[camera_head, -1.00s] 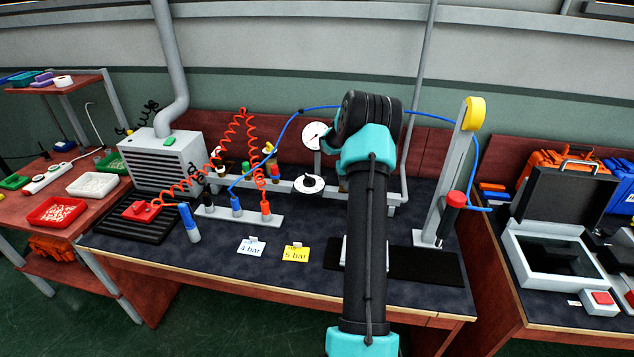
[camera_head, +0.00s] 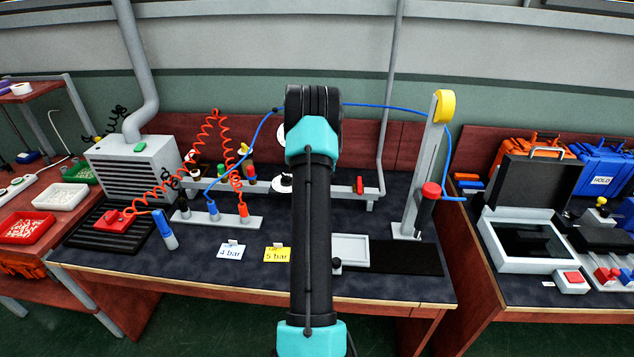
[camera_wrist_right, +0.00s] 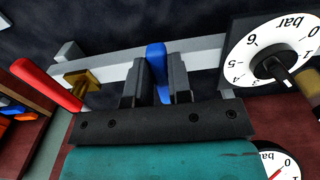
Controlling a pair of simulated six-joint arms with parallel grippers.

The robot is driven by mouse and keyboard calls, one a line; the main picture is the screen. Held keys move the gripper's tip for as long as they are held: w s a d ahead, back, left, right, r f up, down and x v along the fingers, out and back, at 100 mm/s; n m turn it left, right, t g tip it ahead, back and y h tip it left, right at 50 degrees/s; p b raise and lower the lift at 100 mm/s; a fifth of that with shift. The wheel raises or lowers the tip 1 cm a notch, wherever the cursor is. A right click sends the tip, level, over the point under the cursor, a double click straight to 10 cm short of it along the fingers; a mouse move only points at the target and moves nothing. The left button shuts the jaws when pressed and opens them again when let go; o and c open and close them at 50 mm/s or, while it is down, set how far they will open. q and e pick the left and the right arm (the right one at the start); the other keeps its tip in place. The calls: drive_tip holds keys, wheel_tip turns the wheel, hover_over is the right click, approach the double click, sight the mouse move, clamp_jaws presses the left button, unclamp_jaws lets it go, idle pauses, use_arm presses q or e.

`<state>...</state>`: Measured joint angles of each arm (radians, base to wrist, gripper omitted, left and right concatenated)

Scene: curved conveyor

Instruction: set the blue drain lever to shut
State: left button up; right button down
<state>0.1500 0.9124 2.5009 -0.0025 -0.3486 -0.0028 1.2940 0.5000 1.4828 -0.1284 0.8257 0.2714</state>
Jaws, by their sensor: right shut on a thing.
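The blue drain lever (camera_wrist_right: 155,57) shows in the right wrist view, between the two dark fingers of my right gripper (camera_wrist_right: 157,85). The fingers are shut on it. The lever points across the pale grey rail (camera_wrist_right: 205,44) behind it, and its lower part is hidden by the gripper. In the head view my right arm runs up the middle of the picture. It hides the lever and the gripper there. My left gripper is in neither view.
A red lever (camera_wrist_right: 45,84) on a brass valve (camera_wrist_right: 82,84) sits left of my fingers in the right wrist view; that lever shows in the head view (camera_head: 360,185). A pressure dial (camera_wrist_right: 270,55) is close on the right. A grey post (camera_head: 421,170) stands right of my arm.

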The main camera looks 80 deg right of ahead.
drive_tip(key=c, duration=1)
unclamp_jaws()
drive_tip(key=shift+c, duration=0.2)
drive_tip(key=shift+r, duration=0.1)
wheel_tip(320, 180, up, 17)
